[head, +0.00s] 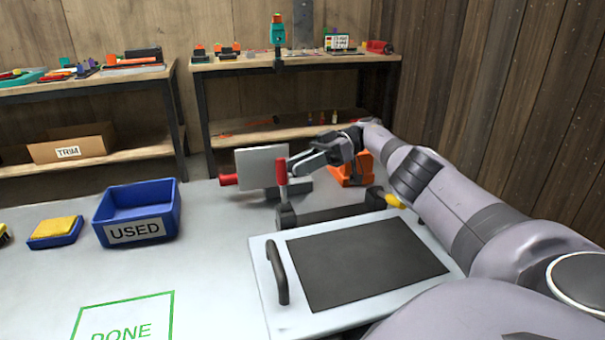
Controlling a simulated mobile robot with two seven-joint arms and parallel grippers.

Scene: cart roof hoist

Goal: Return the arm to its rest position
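My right arm comes in from the right and reaches over the bench. Its gripper (304,160) is at the far side of the bench, close to an upright red handle (282,171) and to the right of a pale square plate (258,168). The gripper is seen from behind and small, so I cannot tell whether its fingers are apart or touch the handle. My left gripper is not in view.
A white panel with a dark inset and black handle (278,272) lies below my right arm. Behind it are a dark bar (330,213) and an orange object (351,171). A blue USED bin (165,199) stands left. The DONE square (122,330) is clear.

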